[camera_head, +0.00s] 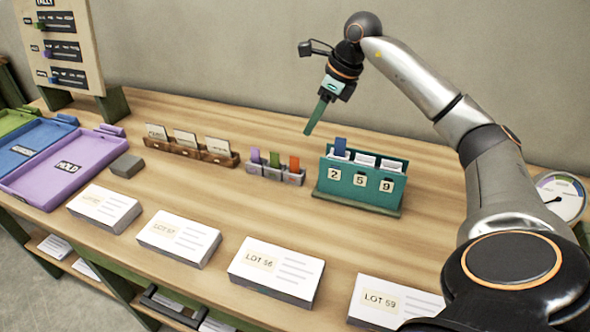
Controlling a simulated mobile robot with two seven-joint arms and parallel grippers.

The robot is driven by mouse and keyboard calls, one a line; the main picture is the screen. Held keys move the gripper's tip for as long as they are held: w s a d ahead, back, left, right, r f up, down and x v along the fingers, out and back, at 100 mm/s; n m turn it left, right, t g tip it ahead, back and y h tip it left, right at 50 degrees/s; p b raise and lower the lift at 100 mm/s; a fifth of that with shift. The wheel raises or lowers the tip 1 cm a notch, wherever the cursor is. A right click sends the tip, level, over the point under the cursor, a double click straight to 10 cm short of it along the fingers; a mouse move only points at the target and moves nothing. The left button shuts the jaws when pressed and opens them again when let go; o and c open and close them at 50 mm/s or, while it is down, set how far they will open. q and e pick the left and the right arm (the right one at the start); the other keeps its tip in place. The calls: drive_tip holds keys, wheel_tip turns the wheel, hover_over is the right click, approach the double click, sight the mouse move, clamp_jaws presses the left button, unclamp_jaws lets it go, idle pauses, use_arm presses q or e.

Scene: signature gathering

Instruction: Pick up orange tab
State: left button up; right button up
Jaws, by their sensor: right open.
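The orange tab (294,163) stands upright in the right slot of a small grey holder (277,178) in the middle of the table. A green tab (274,158) and a purple tab (255,155) stand in the slots to its left. My right gripper (309,131) points down, with long green fingers. It is above and behind the tab holder, slightly right of the orange tab and apart from it. It is open, and I see nothing in it. My left gripper is out of view.
A teal rack (362,180) with number cards and a blue tab stands right of the holder. A wooden card holder (191,151) is to the left. Several lot stacks, such as LOT 56 (276,268), line the front edge. Purple, blue and green trays lie far left.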

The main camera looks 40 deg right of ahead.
sight(295, 157)
drive_tip(key=b+x, duration=0.1)
drive_tip(key=x, duration=1.2)
drive_tip(key=shift+w+d+f, duration=0.1)
drive_tip(key=shift+f, duration=0.3)
clamp_jaws()
